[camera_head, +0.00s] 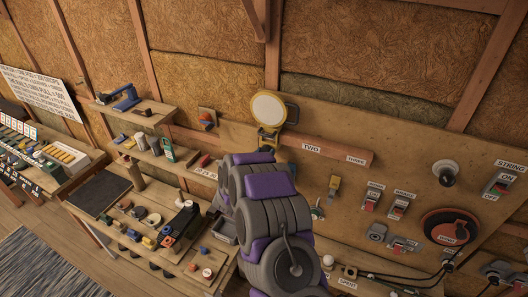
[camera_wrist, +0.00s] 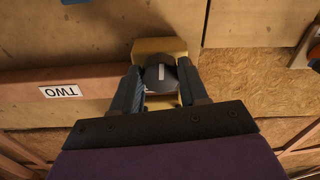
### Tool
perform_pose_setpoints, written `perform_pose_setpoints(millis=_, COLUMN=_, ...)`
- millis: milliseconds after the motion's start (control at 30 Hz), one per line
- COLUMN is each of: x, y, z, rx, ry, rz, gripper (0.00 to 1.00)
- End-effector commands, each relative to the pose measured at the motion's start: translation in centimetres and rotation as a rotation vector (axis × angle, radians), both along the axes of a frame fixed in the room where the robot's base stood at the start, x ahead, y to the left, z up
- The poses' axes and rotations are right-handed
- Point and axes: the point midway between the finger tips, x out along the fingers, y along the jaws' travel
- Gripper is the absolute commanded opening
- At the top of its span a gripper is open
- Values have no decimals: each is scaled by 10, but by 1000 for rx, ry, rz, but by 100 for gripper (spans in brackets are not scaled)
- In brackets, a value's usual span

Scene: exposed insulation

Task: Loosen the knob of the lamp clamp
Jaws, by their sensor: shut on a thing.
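In the wrist view, the dark round knob (camera_wrist: 161,71) with a pale line on its face sits between the two fingers of my gripper (camera_wrist: 158,79). My gripper is shut on the knob, with a finger on each side. The yellow lamp clamp (camera_wrist: 160,46) shows behind the knob, at the end of a reddish wooden rail (camera_wrist: 30,91). In the head view, the round white lamp (camera_head: 268,109) with a yellow rim stands above the clamp (camera_head: 268,136). My arm hides the gripper and the knob there.
The rail carries a TWO label (camera_head: 312,147). A wall panel right of my arm holds several switches and a red dial (camera_head: 450,231). A bench (camera_head: 190,284) with small parts stands left of my arm, below shelves (camera_head: 160,155).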

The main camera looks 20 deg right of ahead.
Motion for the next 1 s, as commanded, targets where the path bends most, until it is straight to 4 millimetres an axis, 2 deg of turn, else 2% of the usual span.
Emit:
perform_pose_setpoints(millis=667, x=-1, y=0, z=-6, rx=-39, ry=54, rz=2, gripper=13)
perform_pose_setpoints(millis=700, x=-1, y=0, z=-5, rx=-39, ry=54, rz=1, gripper=46)
perform_pose_setpoints(millis=933, x=-2, y=0, z=-2, rx=-40, ry=47, rz=1, gripper=68)
perform_pose_setpoints(millis=1000, x=-3, y=0, z=-1, rx=-41, ry=44, rz=0, gripper=69)
